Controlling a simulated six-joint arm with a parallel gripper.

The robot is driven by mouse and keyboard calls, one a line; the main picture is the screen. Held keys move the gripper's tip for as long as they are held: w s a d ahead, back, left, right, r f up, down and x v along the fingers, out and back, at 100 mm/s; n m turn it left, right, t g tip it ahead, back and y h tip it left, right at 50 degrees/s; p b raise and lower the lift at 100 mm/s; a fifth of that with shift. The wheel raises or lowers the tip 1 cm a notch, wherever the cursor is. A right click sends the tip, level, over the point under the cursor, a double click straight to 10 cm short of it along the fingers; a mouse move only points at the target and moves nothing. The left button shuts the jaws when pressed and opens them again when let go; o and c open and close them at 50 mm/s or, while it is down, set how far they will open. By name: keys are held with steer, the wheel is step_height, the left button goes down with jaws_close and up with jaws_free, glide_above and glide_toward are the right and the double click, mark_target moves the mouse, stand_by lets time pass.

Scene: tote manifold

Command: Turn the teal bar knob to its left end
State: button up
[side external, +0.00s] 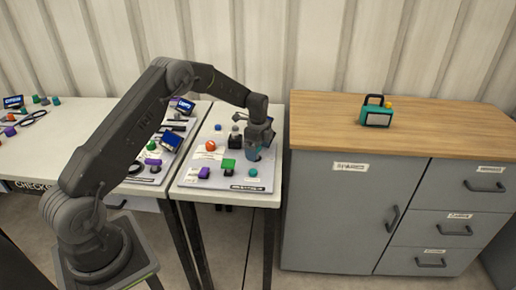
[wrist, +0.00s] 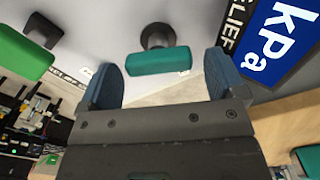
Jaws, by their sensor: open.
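The teal bar knob (wrist: 158,61) shows in the wrist view as a teal bar on a dark round stem. It lies ahead of the gap between my fingers, with one finger on each side, and I see no contact. My gripper (wrist: 162,78) is open and empty, with its two blue finger pads spread. In the side view my gripper (side external: 256,150) hangs low over the right part of the grey panel (side external: 200,180); the arm hides part of that area, and I cannot make out the teal bar clearly there.
A green bar knob (wrist: 22,53) is left of the teal one in the wrist view; a blue kPa display (wrist: 282,38) is close on the right. The panel also bears an orange ball knob (side external: 210,146) and a purple knob (side external: 204,173). A wooden-topped cabinet (side external: 400,110) stands at right.

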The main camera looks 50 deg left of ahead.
steer(key=shift+c, duration=0.3)
steer(key=c, duration=0.9)
steer(key=shift+o, duration=0.2)
steer(key=shift+n, duration=0.4)
steer(key=n, duration=0.5)
steer(key=shift+w+a+n, duration=0.1)
steer(key=shift+w+n, duration=0.05)
steer(key=shift+n, duration=0.15)
steer(key=n, duration=0.5)
steer(key=shift+w+a, duration=0.1)
steer(key=shift+a, duration=0.1)
steer(key=n, duration=0.5)
steer(key=shift+a+n, duration=0.2)
steer(key=shift+n, duration=0.2)
steer(key=n, duration=0.5)
steer(key=shift+a, duration=0.2)
steer(key=shift+n, duration=0.4)
